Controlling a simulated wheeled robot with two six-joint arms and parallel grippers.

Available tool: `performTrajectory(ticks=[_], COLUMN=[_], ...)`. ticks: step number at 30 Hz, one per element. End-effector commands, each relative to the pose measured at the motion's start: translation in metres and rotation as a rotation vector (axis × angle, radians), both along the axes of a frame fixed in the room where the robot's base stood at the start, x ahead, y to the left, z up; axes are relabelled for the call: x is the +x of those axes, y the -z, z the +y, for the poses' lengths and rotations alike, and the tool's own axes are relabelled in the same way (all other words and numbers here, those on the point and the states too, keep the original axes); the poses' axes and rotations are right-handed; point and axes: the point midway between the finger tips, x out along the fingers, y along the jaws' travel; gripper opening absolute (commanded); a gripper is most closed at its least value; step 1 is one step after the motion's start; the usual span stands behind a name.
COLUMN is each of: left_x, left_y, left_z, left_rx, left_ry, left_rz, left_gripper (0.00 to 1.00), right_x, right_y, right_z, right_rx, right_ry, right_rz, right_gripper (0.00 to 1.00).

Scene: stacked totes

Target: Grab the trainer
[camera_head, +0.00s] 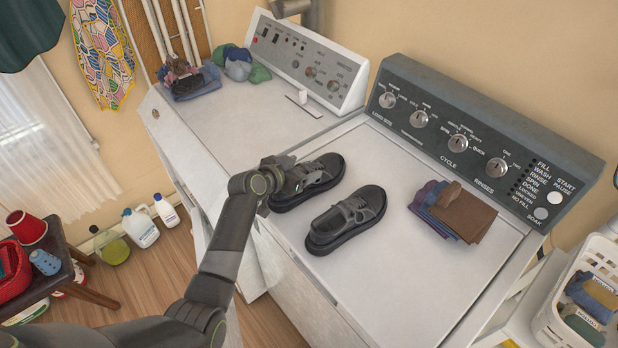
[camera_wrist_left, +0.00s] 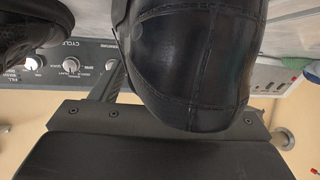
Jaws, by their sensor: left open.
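Two dark grey and black trainers stand sole-down on the white top of the right-hand machine in the head view. One trainer (camera_head: 324,170) is at the back left, and the other trainer (camera_head: 347,221) is nearer and to its right, with a gap between them. My left gripper (camera_head: 284,180) is open at the left part of the back-left trainer, overlapping it in the head view. In the left wrist view a black leather trainer end (camera_wrist_left: 190,60) fills the middle, very close. Part of the other shoe shows at top left. Whether the fingers touch the trainer is hidden. My right gripper is not in view.
Folded cloths (camera_head: 455,211) lie right of the trainers. A dark control panel (camera_head: 480,140) rises behind them. The second machine (camera_head: 215,125) at left holds clothes and rolled socks. A white basket (camera_head: 585,285) stands at far right. The machine top before the trainers is clear.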

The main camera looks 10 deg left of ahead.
Motion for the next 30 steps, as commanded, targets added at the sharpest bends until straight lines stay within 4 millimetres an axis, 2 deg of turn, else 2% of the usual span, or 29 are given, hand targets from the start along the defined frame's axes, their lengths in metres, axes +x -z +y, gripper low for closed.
performTrajectory(ticks=[6, 18, 20, 22, 26, 30], left_x=[0.000, 0.000, 0.000, 0.000, 0.000, 0.001], left_y=[0.000, 0.001, 0.000, 0.000, 0.000, -0.010], left_z=[0.000, 0.000, 0.000, 0.000, 0.001, 0.000], left_rx=[0.000, 0.002, 0.001, 0.002, 0.003, 0.002], left_ry=[0.000, 0.000, 0.000, 0.000, 0.000, 0.001], left_rz=[0.000, 0.000, -0.002, -0.001, -0.001, -0.004], left_gripper=[0.67, 0.15, 0.10, 0.00, 0.00, 0.00], right_x=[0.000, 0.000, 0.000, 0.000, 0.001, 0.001], right_y=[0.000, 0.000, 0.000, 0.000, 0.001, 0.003], right_z=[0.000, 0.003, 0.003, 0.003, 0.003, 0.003], right_rx=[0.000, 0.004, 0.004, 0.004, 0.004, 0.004], right_ry=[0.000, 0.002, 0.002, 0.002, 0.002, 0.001], right_rz=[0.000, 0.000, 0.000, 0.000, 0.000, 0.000], right_gripper=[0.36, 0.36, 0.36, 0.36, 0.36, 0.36])
